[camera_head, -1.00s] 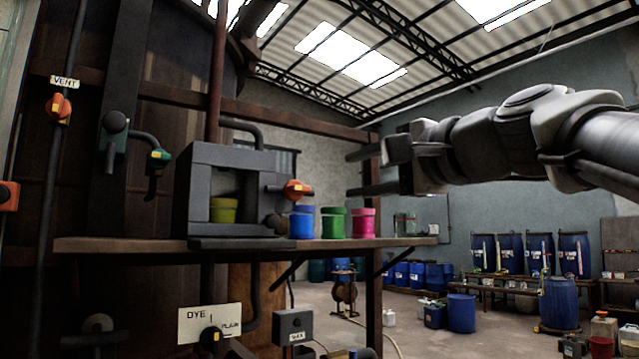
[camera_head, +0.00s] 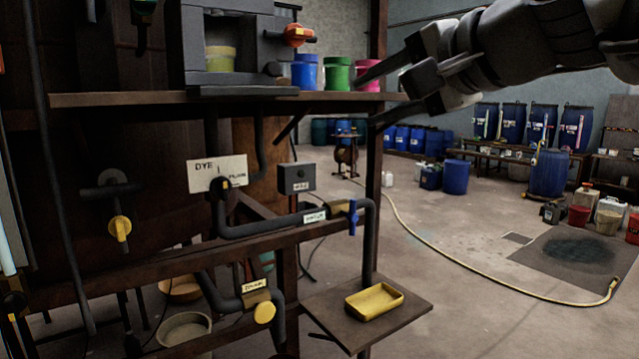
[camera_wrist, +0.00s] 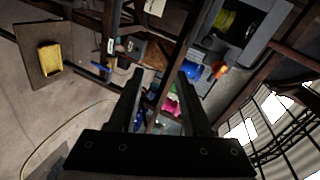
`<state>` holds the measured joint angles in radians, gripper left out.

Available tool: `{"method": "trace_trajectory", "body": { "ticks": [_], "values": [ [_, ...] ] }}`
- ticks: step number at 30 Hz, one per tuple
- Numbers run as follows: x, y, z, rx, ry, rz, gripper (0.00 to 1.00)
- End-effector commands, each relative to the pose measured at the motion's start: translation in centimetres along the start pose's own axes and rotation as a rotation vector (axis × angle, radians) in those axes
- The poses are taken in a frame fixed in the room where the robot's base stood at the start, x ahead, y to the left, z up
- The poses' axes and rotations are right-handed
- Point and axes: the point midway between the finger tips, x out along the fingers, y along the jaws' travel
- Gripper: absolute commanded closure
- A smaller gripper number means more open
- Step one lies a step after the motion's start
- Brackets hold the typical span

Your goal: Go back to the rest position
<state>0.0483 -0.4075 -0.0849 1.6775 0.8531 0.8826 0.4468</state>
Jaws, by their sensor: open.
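My gripper (camera_head: 392,98) is at the upper right in the head view, open and empty, its fingers pointing left toward the shelf. In the wrist view my gripper (camera_wrist: 160,90) shows two parted fingers with nothing held between them. The pink container (camera_head: 367,76) stands on the shelf just left of and partly behind the fingers. It also shows in the wrist view (camera_wrist: 171,105) beyond the fingers. I cannot tell the exact gap between fingers and shelf.
The wooden shelf (camera_head: 230,101) carries a green (camera_head: 337,74) and a blue container (camera_head: 305,72) and a grey box frame (camera_head: 187,50) holding a yellow-green container. Below are pipes, a dye sign (camera_head: 217,173) and a yellow tray (camera_head: 374,301) on a side board.

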Motion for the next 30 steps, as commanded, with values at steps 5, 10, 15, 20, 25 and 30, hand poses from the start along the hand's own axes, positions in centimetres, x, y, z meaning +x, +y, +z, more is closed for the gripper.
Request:
{"method": "trace_trajectory", "body": {
  "ticks": [5,10,15,20,25,30],
  "values": [
    [-0.5,11.0,3.9,-0.255,-0.052,0.289,0.51],
    [-2.7,21.4,7.3,-0.523,-0.155,0.544,0.51],
    [-5.6,29.4,9.6,-0.750,-0.273,0.734,0.51],
    [-7.3,33.2,10.5,-0.869,-0.344,0.824,0.51],
    [-7.7,34.1,10.7,-0.898,-0.362,0.845,0.51],
    [-7.7,34.0,10.7,-0.895,-0.361,0.844,0.51]
  ]
}}
